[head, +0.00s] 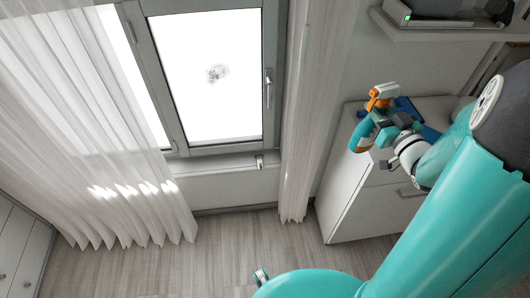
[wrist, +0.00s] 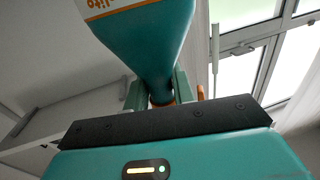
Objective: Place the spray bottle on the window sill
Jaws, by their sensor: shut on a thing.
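The spray bottle (wrist: 152,42) is teal with a white and orange label. In the wrist view its narrow neck sits between my gripper's fingers (wrist: 160,92), and its wide body fills the top of the view. In the head view the bottle (head: 361,135) shows small beside my gripper (head: 385,130), near the white cabinet. My gripper is shut on it and partly hides it. The window sill (head: 220,165) is a pale ledge under the window, left of my gripper and well apart from the bottle.
A small object (head: 259,162) stands at the sill's right end. Sheer curtains (head: 110,130) hang on both sides of the window. A white drawer cabinet (head: 350,195) stands right of it. A shelf (head: 440,32) juts out at upper right. The sill's middle looks clear.

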